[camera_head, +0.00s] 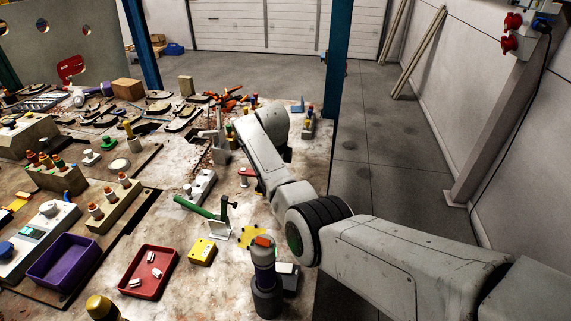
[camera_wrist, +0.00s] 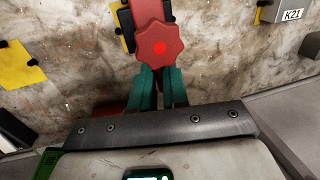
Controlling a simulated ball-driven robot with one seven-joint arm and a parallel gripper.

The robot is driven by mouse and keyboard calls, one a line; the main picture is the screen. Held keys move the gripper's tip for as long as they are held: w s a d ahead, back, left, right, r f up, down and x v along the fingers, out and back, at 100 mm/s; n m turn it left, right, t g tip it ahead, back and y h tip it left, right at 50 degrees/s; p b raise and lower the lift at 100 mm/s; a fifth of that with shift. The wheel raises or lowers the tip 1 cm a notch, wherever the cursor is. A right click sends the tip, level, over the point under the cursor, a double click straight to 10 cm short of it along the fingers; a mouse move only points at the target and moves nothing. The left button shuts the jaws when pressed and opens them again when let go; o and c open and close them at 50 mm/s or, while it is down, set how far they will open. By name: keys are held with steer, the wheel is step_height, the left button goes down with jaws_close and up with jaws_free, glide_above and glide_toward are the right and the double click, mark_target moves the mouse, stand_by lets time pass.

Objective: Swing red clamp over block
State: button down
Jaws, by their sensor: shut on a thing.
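In the wrist view, the red clamp shows as a lobed red knob (camera_wrist: 160,48) on a red bar (camera_wrist: 150,10) running up to the top edge. My gripper (camera_wrist: 160,75) has its two teal fingers shut at the near side of the knob; the exact contact is partly hidden beneath it. A dark piece (camera_wrist: 127,28) shows beside the bar; I cannot tell if it is the block. In the head view, a small red part (camera_head: 246,171) on a post shows beside my forearm, possibly this clamp. My fingers are hidden there.
A red tray (camera_head: 136,285) and a purple bin (camera_head: 42,280) lie left. A blue post (camera_head: 338,55) rises behind.

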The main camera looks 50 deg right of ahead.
steer(key=shift+s+a, duration=0.1)
steer(key=shift+a, duration=0.05)
stand_by(0.4)
steer(key=c, duration=1.1)
jaws_free()
steer(key=shift+a, duration=0.1)
steer(key=shift+r, duration=0.1)
steer(key=shift+s+a+r+p, duration=0.15)
steer(key=shift+a+r+p, duration=0.15)
steer(key=shift+r+p, duration=1.2)
steer(key=shift+s+a+r+p, duration=0.25)
steer(key=shift+r+p, duration=0.6)
steer(key=shift+r, duration=1.1)
steer(key=shift+s+a+r+p, duration=0.1)
steer(key=shift+a+r+p, duration=0.25)
steer(key=shift+r+p, duration=1.15)
steer(key=shift+r+b, duration=0.2)
steer(key=shift+b, duration=0.1)
